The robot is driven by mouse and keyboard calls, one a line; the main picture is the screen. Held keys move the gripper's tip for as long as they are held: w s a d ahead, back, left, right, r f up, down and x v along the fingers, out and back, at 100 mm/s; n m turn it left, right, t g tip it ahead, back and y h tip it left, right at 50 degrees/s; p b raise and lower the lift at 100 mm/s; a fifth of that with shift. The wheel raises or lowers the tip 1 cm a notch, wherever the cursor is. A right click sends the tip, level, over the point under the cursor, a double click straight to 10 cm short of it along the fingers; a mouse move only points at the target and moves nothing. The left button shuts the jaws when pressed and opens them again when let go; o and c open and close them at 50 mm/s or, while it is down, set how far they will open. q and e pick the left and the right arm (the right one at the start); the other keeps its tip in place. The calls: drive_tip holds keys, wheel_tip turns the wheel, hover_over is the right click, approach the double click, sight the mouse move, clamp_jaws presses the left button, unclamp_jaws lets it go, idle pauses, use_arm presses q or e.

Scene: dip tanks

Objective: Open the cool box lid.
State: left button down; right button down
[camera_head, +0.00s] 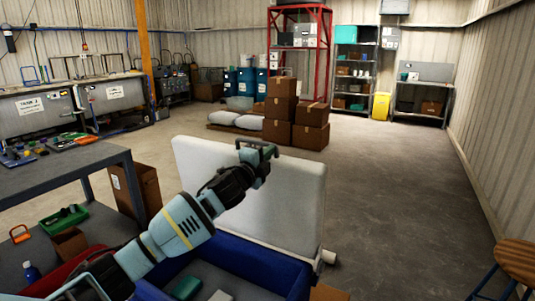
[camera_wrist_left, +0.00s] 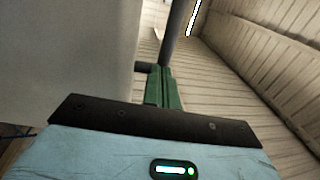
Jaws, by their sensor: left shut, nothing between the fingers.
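The cool box has a blue body (camera_head: 245,262) at the bottom of the head view. Its thick white lid (camera_head: 285,200) stands raised, close to upright, along the far side, and the box is open. In the left wrist view the lid (camera_wrist_left: 65,50) fills the left side. A dark bar (camera_wrist_left: 177,35), seemingly the lid's handle, runs beside it. My left gripper (camera_head: 268,152) is at the lid's top edge. Its green fingers (camera_wrist_left: 160,72) are shut and empty, close to the bar; I cannot tell whether they touch it. My right gripper is out of view.
A green item (camera_head: 187,288) and a whitish item (camera_head: 221,296) lie inside the box. A grey workbench (camera_head: 60,175) stands at the left, a wooden stool (camera_head: 518,258) at the right. Stacked cartons (camera_head: 282,118) stand behind the lid.

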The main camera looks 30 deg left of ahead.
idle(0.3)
